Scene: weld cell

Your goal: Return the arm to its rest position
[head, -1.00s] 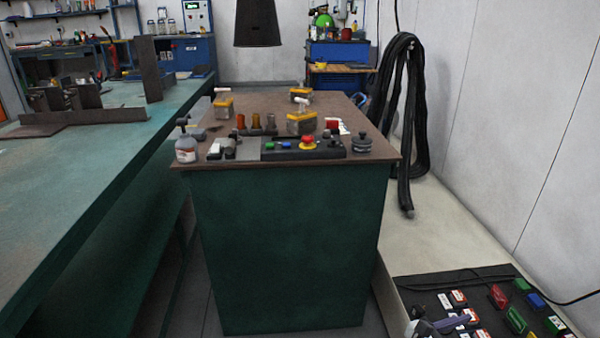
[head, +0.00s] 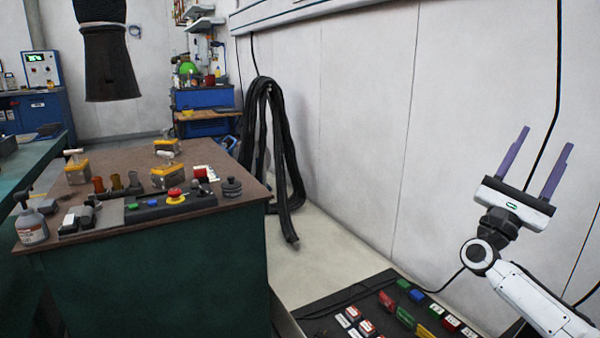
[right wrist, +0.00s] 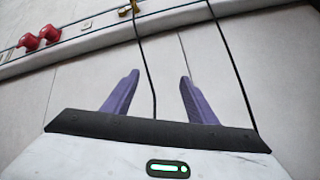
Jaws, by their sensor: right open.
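My right gripper (head: 539,163) is raised at the right of the head view, in front of the pale wall panels. Its two purple fingers point up and stand wide apart with nothing between them. The right wrist view shows the same open, empty fingers (right wrist: 158,90) facing the wall. The white forearm comes up from the lower right corner. My left gripper is in neither view.
A dark tray (head: 330,300) with coloured items lies below my right arm. Black hoses (head: 285,150) hang on the wall.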

